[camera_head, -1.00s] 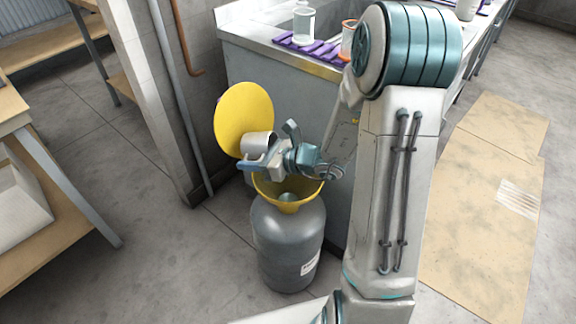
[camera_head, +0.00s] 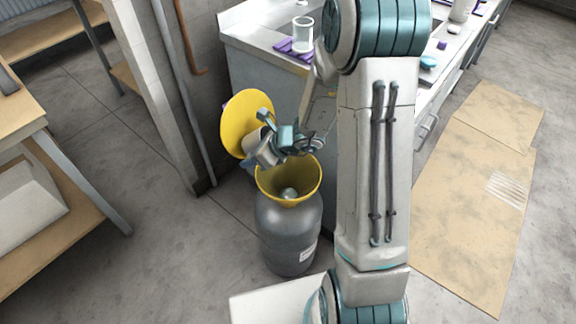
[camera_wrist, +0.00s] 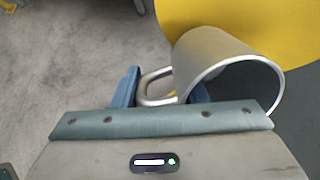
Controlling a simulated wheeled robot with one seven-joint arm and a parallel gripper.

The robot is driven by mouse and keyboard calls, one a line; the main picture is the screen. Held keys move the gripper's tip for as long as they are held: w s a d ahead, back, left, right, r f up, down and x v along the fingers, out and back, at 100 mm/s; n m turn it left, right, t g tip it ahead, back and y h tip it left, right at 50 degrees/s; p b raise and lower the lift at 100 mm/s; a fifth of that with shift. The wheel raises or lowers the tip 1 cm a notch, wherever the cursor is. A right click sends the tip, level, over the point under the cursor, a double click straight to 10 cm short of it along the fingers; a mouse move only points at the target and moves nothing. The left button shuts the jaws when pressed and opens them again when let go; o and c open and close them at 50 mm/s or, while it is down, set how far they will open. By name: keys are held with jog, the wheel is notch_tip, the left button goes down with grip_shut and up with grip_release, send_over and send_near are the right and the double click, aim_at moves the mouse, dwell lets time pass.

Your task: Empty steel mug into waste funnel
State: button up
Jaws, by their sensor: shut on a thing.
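The steel mug (camera_head: 254,141) is in my gripper (camera_head: 257,160), above the left rim of the waste funnel. In the wrist view the mug (camera_wrist: 212,58) lies tilted on its side, its open mouth toward the lower right. The blue fingers of my gripper (camera_wrist: 160,92) are shut on its handle. The yellow waste funnel (camera_head: 312,183) sits on top of a grey canister (camera_head: 290,232). Its round yellow lid (camera_head: 234,122) stands open behind the mug. A rounded grey thing shows in the funnel's bottom. I cannot see what is inside the mug.
A sink counter (camera_head: 262,52) with a glass beaker (camera_head: 303,34) on a purple mat stands behind the funnel. A wooden bench (camera_head: 22,118) is at the left. A cardboard sheet (camera_head: 475,215) lies on the floor at the right. Grey floor is clear left of the canister.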

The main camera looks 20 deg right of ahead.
jog(key=w+a+r+g+h+p, duration=0.2)
jog(key=r+h+p, duration=0.3)
jog(key=p, duration=2)
notch_tip(320, 180, up, 4)
jog(key=shift+a+r+g+h+p, duration=0.15)
jog(key=shift+a+g+h+p, duration=0.3)
jog(key=shift+g, duration=0.25)
jog(key=shift+a+r+b, duration=0.1)
jog(key=shift+r+b, duration=0.05)
jog(key=shift+b, duration=0.25)
jog(key=shift+w+a+r+g+h+p, duration=0.15)
jog(key=shift+r+g+h+p, duration=0.15)
jog(key=shift+r, duration=0.25)
jog(key=shift+w+a+r+g+h+p, duration=0.1)
jog(key=shift+a+r+g+h, duration=0.15)
jog(key=shift+r+h, duration=0.2)
jog(key=shift+w+a+r+g+h+p, duration=0.1)
jog(key=shift+r+g+h+p, duration=0.15)
jog(key=shift+r, duration=0.35)
